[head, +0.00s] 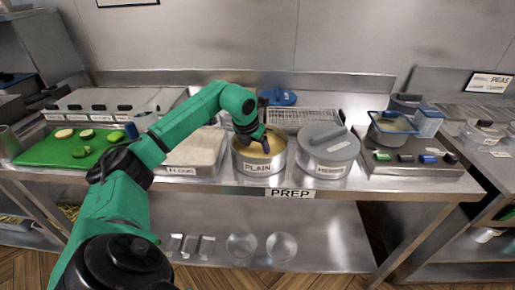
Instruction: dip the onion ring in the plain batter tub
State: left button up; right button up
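The plain batter tub (257,168) is a round, open metal tub labelled PLAIN, with tan batter inside, in the middle of the counter. My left gripper (267,149) is black and points down into the tub's opening, with its tips at or just above the batter. I cannot tell whether its fingers are open or shut, or whether they touch the batter. No onion ring can be made out at the fingertips; if one is there, it is hidden or too small to see. My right gripper is out of view.
A lidded tub (327,168) stands close on the right. A tray labelled FLOUR (196,157) is on the left. A green board (40,150) with cut pieces lies far left. A wire rack (300,117) and a blue item (284,98) are behind. A panel (425,168) with a container is farther right.

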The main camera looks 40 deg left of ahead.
pick_arm(q)
jog(key=shift+d, duration=0.5)
jog(key=shift+a, duration=0.55)
jog(key=shift+d, duration=0.3)
notch_tip(320, 180, up, 10)
jog(key=p, duration=0.9)
jog(key=shift+r, duration=0.25)
jog(key=shift+p, duration=0.3)
notch_tip(320, 180, up, 3)
jog(key=p, duration=0.2)
jog(key=shift+p, duration=0.35)
